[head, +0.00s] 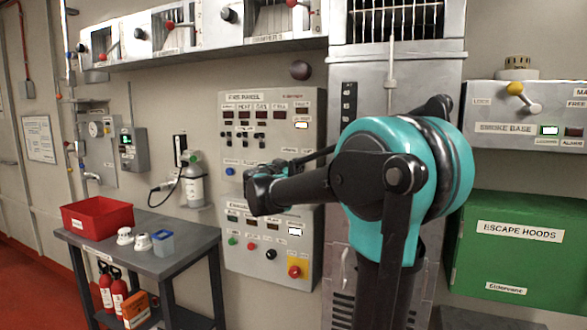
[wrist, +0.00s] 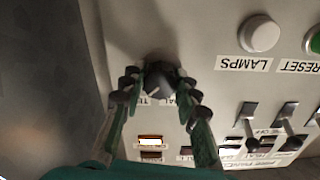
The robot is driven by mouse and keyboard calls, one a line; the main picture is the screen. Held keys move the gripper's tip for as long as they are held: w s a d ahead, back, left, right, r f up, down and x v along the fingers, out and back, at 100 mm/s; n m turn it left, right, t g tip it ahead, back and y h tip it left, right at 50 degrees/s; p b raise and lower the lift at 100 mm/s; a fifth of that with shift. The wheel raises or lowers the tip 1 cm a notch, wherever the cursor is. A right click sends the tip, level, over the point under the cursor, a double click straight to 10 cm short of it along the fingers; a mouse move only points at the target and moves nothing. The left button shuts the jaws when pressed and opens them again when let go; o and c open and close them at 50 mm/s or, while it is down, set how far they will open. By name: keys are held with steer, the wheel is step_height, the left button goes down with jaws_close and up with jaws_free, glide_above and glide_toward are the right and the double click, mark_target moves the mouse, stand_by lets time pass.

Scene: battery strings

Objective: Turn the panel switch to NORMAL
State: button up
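The panel switch is a dark round knob (wrist: 160,80) with a pale pointer mark, low on the fire panel (head: 310,108). In the upside-down wrist view its pointer slants down and left, towards a partly hidden label starting "TE". Another label ending "AL" is on its right side. My gripper (wrist: 159,84) has one finger on each side of the knob, pads very close to it. I cannot tell whether they touch it. In the head view my arm hides the knob and the fingertips.
In the wrist view, a white LAMPS button (wrist: 260,34), a green RESET button (wrist: 315,41) and toggle switches (wrist: 248,125) are right of the knob. The evacuation panel (head: 270,258) is below. A grey table (head: 165,262) stands left and a green escape-hoods box (head: 520,262) right.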

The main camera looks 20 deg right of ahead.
steer(key=c, duration=0.5)
steer(key=n, duration=1.7)
steer(key=shift+n, duration=0.4)
stand_by(0.4)
